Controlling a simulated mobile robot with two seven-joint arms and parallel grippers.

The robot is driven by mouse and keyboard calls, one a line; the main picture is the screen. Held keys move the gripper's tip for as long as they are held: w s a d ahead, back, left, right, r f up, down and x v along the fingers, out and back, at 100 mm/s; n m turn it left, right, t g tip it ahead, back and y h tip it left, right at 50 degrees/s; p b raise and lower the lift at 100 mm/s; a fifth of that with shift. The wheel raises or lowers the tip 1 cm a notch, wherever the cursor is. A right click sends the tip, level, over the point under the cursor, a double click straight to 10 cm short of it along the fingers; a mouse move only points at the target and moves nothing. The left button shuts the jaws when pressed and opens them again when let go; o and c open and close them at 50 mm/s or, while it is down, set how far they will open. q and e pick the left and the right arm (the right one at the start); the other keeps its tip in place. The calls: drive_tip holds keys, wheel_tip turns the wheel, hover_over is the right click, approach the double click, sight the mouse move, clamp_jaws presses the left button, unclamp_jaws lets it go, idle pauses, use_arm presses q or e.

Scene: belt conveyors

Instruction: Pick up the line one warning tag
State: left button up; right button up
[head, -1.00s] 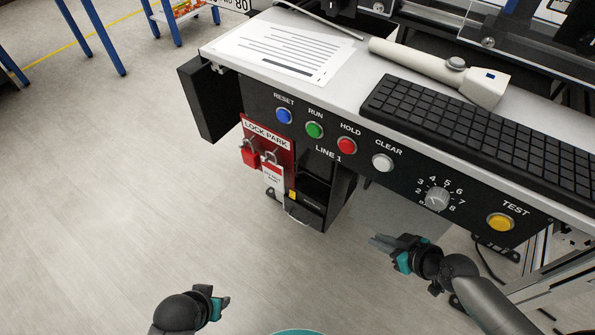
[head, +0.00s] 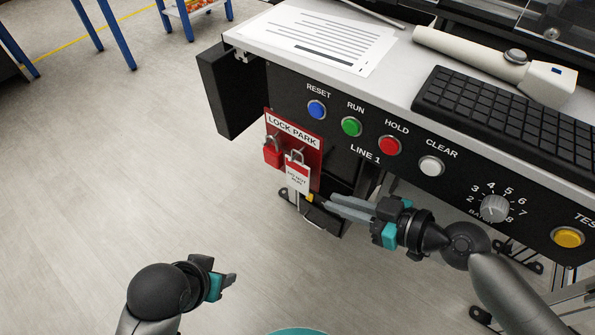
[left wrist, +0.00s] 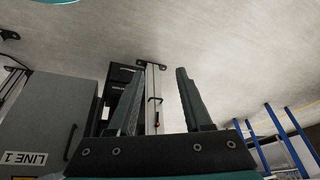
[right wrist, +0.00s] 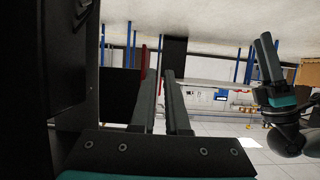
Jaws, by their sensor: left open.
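The line one warning tag (head: 298,180) is a small white card with a red top band. It hangs on the red LOCK PARK board (head: 314,158) on the front of the LINE 1 console, to the right of a red padlock (head: 272,155). My right gripper (head: 328,203) points left, with its fingertips a little right of the tag and apart from it. In the right wrist view its fingers (right wrist: 161,80) stand slightly apart, with a narrow gap and nothing seen held. My left gripper (head: 232,281) is low, away from the console; its fingers (left wrist: 155,95) are open and empty.
The black console front (head: 365,125) carries several buttons and a dial (head: 494,208). On its top are a paper sheet (head: 325,40), a keyboard (head: 510,120) and a cream handheld device (head: 495,65). A black box (head: 228,90) juts out at the left end.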

sight(297, 182)
drive_tip(key=w+a, duration=0.1)
drive_tip(key=a, duration=0.1)
drive_tip(key=w+a, duration=0.2)
drive_tip(key=shift+a, duration=0.1)
drive_tip(key=shift+w+a, duration=0.7)
drive_tip(key=shift+a, duration=0.25)
drive_tip(key=shift+b+x, duration=0.45)
drive_tip(key=shift+x, duration=0.95)
use_arm(q)
drive_tip(key=shift+r, duration=0.8)
use_arm(e)
drive_tip(key=shift+f, duration=0.1)
clamp_jaws()
